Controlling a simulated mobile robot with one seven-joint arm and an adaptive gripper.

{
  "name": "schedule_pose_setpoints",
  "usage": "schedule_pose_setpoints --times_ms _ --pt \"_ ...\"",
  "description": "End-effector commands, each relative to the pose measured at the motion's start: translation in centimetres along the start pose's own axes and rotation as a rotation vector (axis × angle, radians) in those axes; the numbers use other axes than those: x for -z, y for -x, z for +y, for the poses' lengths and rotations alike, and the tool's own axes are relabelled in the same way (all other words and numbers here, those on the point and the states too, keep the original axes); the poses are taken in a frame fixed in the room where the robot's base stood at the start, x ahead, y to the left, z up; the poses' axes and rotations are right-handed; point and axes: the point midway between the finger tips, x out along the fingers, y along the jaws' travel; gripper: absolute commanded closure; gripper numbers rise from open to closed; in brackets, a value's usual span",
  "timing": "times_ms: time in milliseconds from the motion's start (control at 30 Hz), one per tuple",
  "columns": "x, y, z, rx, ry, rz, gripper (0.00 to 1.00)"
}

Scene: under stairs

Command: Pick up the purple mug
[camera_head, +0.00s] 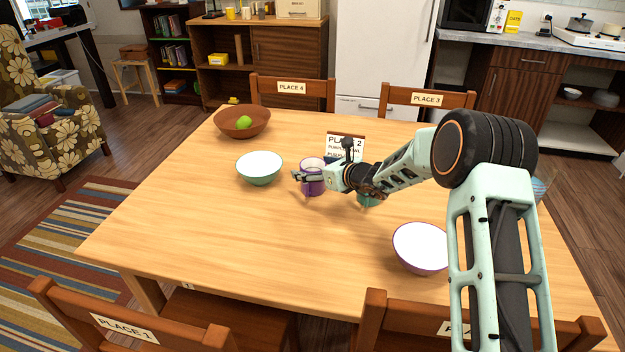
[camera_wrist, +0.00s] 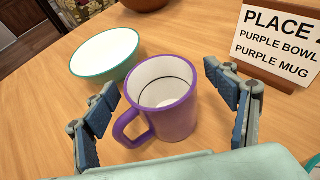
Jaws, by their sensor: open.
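The purple mug (camera_head: 312,181) stands upright on the wooden table, partly hidden by my gripper in the head view. In the wrist view the purple mug (camera_wrist: 168,104) has a white inside, and its handle points to the lower left. My gripper (camera_head: 301,176) is at the mug. In the wrist view my gripper (camera_wrist: 172,108) is open, with one finger on each side of the mug and visible gaps between the fingers and the mug.
A green bowl (camera_head: 260,169) stands just left of the mug; a place sign (camera_head: 345,144) stands behind. A purple bowl (camera_head: 421,247) is at the front right. A brown bowl (camera_head: 242,124) with a green fruit is at the back left. The table's front left (camera_head: 190,230) is clear.

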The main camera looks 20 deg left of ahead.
Motion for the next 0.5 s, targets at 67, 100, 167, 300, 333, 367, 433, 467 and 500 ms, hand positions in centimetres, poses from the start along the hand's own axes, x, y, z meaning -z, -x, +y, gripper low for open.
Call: schedule_pose_setpoints --times_ms 67,100,167,300,333,367,433,467,500 --pt "-0.04 -0.12 -0.03 0.001 0.001 0.0 0.22" --pt "-0.05 -0.11 -0.03 0.001 0.001 0.0 0.22" --pt "-0.04 -0.09 -0.03 0.001 0.001 0.0 0.22" --pt "-0.03 -0.07 -0.04 0.001 0.001 0.0 0.32" --pt "-0.03 -0.07 -0.04 0.001 0.001 0.0 0.35" --pt "-0.03 -0.07 -0.04 0.001 0.001 0.0 0.38" --pt "-0.02 -0.06 -0.05 0.001 0.001 0.0 0.46" --pt "-0.01 -0.06 -0.05 0.001 0.001 0.0 0.49" --pt "0.01 -0.06 -0.05 0.001 0.001 0.001 0.54"
